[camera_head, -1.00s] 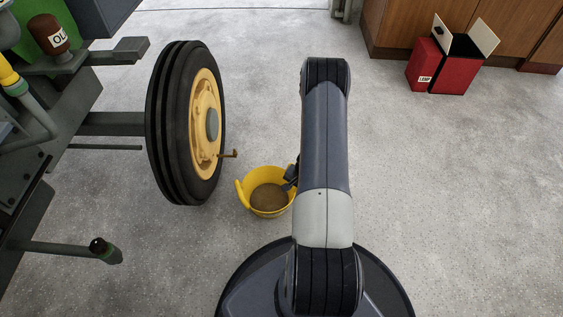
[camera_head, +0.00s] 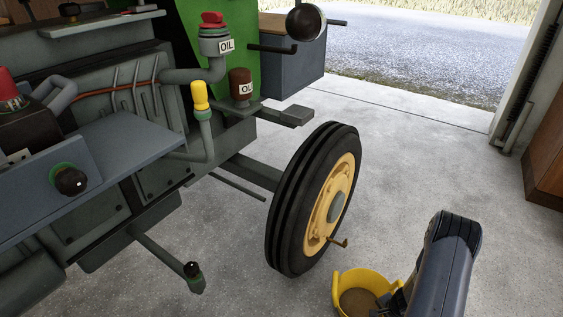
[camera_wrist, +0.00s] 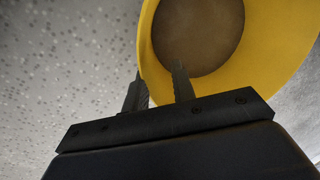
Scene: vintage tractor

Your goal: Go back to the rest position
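My gripper (camera_wrist: 158,80) shows in the wrist view with its two fingers apart and a gap between them. The fingers are at the rim of a yellow bucket (camera_wrist: 277,48), which has a brown bottom or contents. I cannot tell whether a finger touches the rim. In the head view the bucket (camera_head: 338,290) stands on the floor at the bottom, beside the tractor's front wheel. My arm comes down to its right side, and the gripper is mostly hidden there.
The tractor's wheel (camera_head: 296,207) with its yellow hub is close left of the bucket. The tractor body (camera_head: 107,200) fills the left. A wooden cabinet (camera_head: 545,165) stands at the right edge. Concrete floor (camera_head: 420,140) is clear behind the wheel, towards the open doorway.

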